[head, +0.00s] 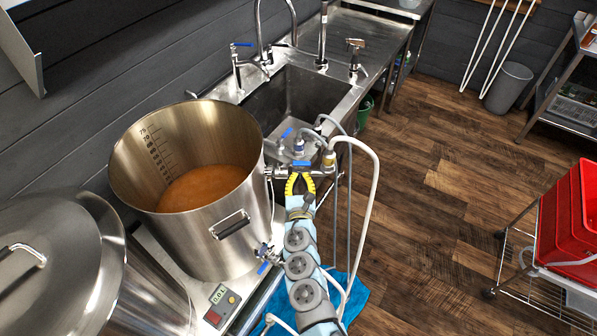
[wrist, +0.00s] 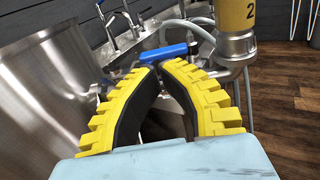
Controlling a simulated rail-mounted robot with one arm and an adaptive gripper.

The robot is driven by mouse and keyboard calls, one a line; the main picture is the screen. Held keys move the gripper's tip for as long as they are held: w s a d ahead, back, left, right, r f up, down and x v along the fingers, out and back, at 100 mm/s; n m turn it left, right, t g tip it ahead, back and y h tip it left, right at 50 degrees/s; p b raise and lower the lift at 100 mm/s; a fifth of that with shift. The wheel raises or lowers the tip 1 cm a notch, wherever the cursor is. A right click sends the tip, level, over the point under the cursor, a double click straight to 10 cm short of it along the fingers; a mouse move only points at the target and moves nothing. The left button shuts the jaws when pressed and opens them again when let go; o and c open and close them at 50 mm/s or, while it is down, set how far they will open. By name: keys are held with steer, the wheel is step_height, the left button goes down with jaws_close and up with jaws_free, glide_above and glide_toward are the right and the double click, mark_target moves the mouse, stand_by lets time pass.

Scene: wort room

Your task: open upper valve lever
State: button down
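The upper valve has a blue lever (head: 301,163), on the fitting at the right side of the open steel kettle (head: 240,205). In the wrist view the blue lever (wrist: 163,53) lies roughly level, just beyond my fingertips. My gripper (head: 300,175) has yellow ribbed fingers with black inner pads. In the wrist view, my gripper (wrist: 161,67) has its tips drawn together into an arch, with nothing visible between the fingers. The tips are just in front of and below the lever; whether they touch it is unclear. A lower valve with a blue lever (head: 263,268) sits lower on the kettle.
A brass-coloured fitting marked 2 (wrist: 236,18) stands right of the lever, with a white hose (head: 372,190) looping down. A steel sink (head: 300,100) with taps lies behind. A lidded steel vessel (head: 60,260) is at left. Open wooden floor (head: 440,220) is at right.

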steer(key=s+p, duration=0.1)
steer(key=s, duration=1)
stand_by(0.3)
steer(key=shift+f, duration=0.1)
